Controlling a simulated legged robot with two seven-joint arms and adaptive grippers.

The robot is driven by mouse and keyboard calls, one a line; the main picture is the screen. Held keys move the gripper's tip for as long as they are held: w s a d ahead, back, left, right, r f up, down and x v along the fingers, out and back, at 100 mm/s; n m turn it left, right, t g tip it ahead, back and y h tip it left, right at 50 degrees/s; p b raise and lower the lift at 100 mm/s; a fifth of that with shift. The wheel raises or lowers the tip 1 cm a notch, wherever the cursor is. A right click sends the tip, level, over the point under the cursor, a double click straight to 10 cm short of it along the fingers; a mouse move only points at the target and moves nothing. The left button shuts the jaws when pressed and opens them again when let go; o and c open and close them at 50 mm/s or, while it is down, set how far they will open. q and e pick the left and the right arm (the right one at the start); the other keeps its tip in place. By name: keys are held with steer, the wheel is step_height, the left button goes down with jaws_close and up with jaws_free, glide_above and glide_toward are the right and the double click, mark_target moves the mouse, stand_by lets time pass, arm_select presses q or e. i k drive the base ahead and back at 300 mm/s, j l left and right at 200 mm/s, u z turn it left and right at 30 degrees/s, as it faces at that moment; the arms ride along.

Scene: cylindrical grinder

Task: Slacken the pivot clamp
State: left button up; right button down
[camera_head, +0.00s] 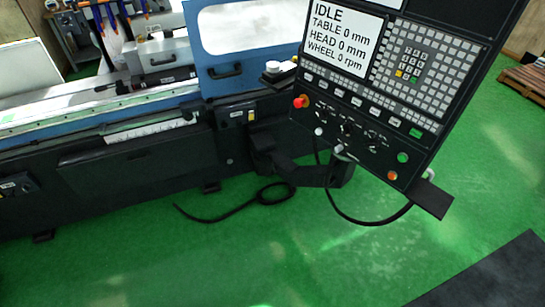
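The cylindrical grinder (140,166) stretches across the left and middle, with a dark base and blue upper parts. Its tilted control panel (388,95) hangs at the right and reads IDLE, with table 0 mm, head 0 mm and wheel 0 rpm. A dark support arm (315,174) runs from the base to below the panel. A pale round knob (273,67) sits on a dark bracket just left of the panel; I cannot tell for certain whether it is the pivot clamp. Neither of my grippers is in view.
A black cable (236,211) loops on the green floor (230,260) below the support arm. A dark plate (430,199) juts from the panel's lower corner. A dark mat (495,275) lies at lower right and a wooden pallet (525,82) at far right. The front floor is clear.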

mark_target(269, 155)
steer(key=i+j+z, duration=0.15)
steer(key=i, duration=0.4)
steer(key=i+j+z, duration=0.1)
steer(key=i, duration=0.45)
steer(key=i+j+z, duration=0.15)
steer(key=i, duration=0.35)
